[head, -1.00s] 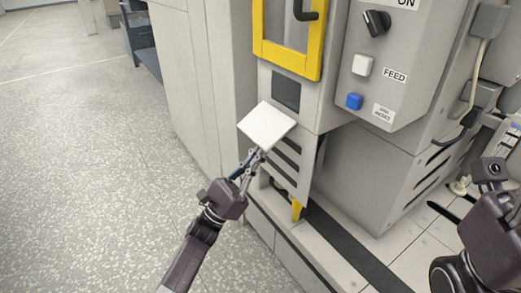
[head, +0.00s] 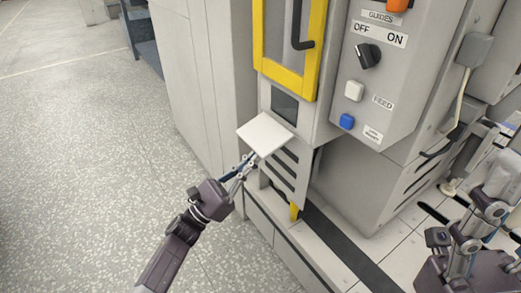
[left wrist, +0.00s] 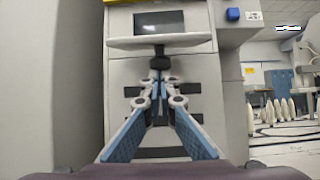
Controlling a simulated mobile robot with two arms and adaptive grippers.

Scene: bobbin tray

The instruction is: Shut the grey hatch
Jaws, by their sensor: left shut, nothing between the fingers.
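The grey hatch (head: 264,134) is a pale square flap on the front of the machine. It stands open, sticking outward just below a dark rectangular opening (head: 285,103). In the left wrist view the hatch (left wrist: 185,40) shows nearly edge-on under the dark opening (left wrist: 145,22), with a small dark part below it. My left gripper (head: 252,159) is shut and empty, with its tips just under the hatch's outer edge; I cannot tell whether they touch it. It also shows in the left wrist view (left wrist: 160,76). My right gripper (head: 504,150) is partly in view at the right edge; its fingertips are unclear.
Above the opening is a yellow-framed door (head: 289,79) with a dark handle. A control box (head: 388,85) with a black knob and white and blue buttons juts out on the right. Slotted vents lie below the hatch. The floor (head: 80,170) on the left is clear.

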